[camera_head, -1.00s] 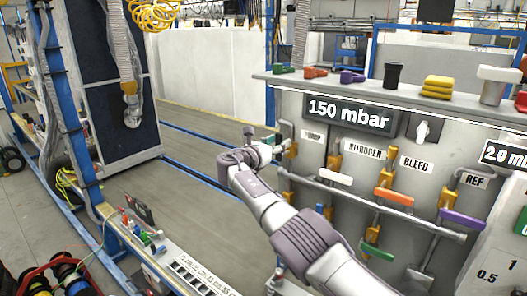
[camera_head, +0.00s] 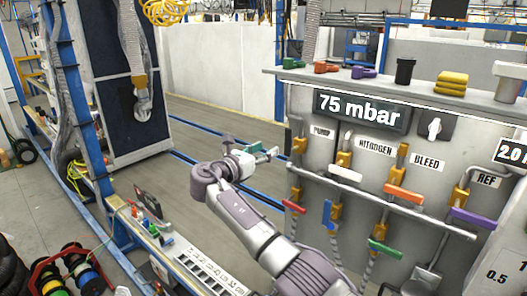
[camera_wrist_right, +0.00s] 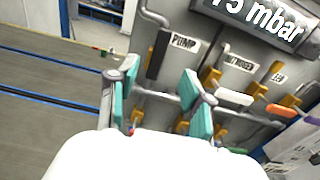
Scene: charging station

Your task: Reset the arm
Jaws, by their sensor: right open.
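My right arm reaches in from the bottom of the head view. Its gripper (camera_head: 265,153) is open and empty, left of the valve panel (camera_head: 300,105) and apart from its handles as far as I can tell. In the right wrist view the gripper (camera_wrist_right: 155,105) shows two teal finger pads spread wide, with the panel's pipes and valves behind them. The panel display (camera_head: 359,110) reads 75 mbar. A red handle (camera_head: 293,206), a blue handle (camera_head: 327,212) and a green handle (camera_head: 384,248) sit low on the panel. My left gripper is not in view.
A shelf (camera_head: 390,88) with coloured handles, a black cup (camera_head: 404,71) and yellow blocks (camera_head: 452,83) tops the panel. A workbench with a power strip (camera_head: 205,272) stands at lower left. The grey floor (camera_head: 210,125) behind the gripper is clear.

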